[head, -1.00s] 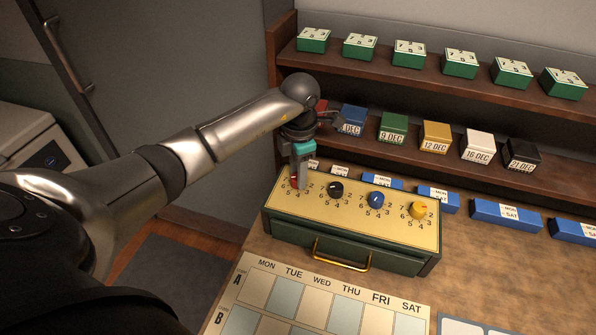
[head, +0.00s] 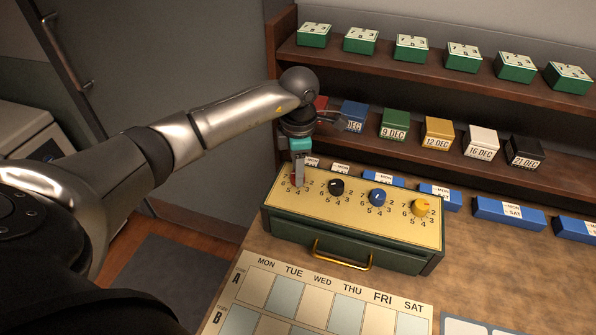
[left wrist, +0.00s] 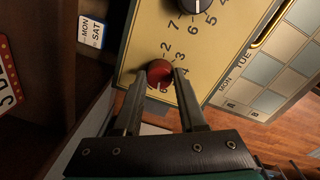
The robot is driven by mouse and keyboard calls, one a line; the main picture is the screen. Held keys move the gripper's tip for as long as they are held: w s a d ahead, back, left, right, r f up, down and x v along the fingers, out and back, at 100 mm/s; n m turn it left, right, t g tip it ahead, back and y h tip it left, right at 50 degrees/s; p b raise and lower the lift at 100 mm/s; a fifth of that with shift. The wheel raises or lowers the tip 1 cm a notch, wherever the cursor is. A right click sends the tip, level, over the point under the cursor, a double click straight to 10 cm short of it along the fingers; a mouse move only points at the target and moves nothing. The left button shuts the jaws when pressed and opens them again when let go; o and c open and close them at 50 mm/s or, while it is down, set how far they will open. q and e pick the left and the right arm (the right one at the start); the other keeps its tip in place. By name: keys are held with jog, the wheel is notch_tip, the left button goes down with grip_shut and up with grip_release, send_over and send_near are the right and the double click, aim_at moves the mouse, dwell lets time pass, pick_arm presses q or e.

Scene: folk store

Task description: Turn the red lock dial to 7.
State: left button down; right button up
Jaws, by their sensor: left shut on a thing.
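The lock box (head: 330,245) is green with a yellow top and a brass handle, and stands on the counter. Its red dial (left wrist: 159,72) is at the left end of the top, ringed by printed numbers. My left gripper (head: 299,181) comes down from above onto that dial and is shut on it. In the left wrist view the two fingers (left wrist: 157,88) lie on either side of the red knob. The fingers and knob cover some numbers, so I cannot tell its setting. Black (head: 336,187), blue (head: 377,197) and yellow (head: 420,207) dials sit to the right. My right gripper is not in view.
A wooden shelf (head: 400,150) behind holds coloured date boxes and green boxes. Several blue day blocks (head: 508,213) lie on the counter behind and right of the lock box. A weekday chart (head: 285,300) lies in front.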

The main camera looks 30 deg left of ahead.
pick_arm(q)
jog(key=m+b, duration=0.2)
jog(key=m, duration=0.2)
jog(key=shift+m, duration=0.4)
jog(key=shift+b, duration=0.3)
jog(key=shift+c, duration=2.4)
grip_release()
notch_tip(320, 180, up, 15)
jog(key=shift+s+r, duration=0.15)
jog(key=shift+s, duration=0.2)
jog(key=shift+d, duration=0.1)
